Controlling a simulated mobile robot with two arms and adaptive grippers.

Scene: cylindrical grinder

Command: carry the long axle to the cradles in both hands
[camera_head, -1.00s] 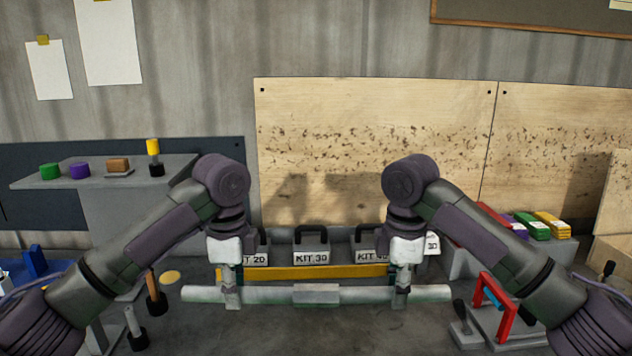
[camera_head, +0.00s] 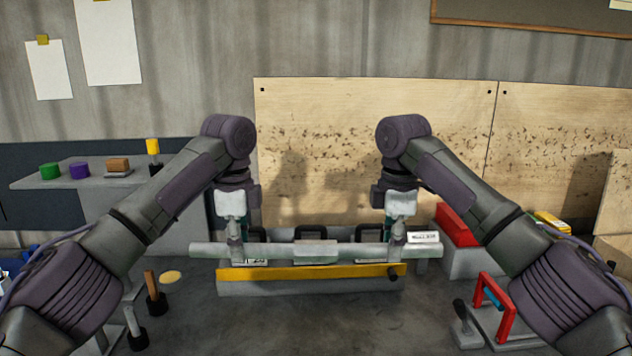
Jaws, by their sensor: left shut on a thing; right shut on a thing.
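The long axle (camera_head: 316,251) is a pale grey bar with a thicker middle section. It is held about level, running left to right in front of the kit boxes and above a yellow-edged rack. My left gripper (camera_head: 235,250) is shut on the axle left of its thick middle. My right gripper (camera_head: 396,250) is shut on it towards the right end. Both axle ends stick out past the grippers. I cannot make out the cradles in this view.
The yellow-edged rack (camera_head: 310,272) holds kit boxes, their labels mostly hidden by the axle. A red block (camera_head: 457,225) stands to the right, and a red-handled fixture (camera_head: 507,309) at the front right. A wooden-handled tool (camera_head: 152,287) stands front left. The front middle surface is clear.

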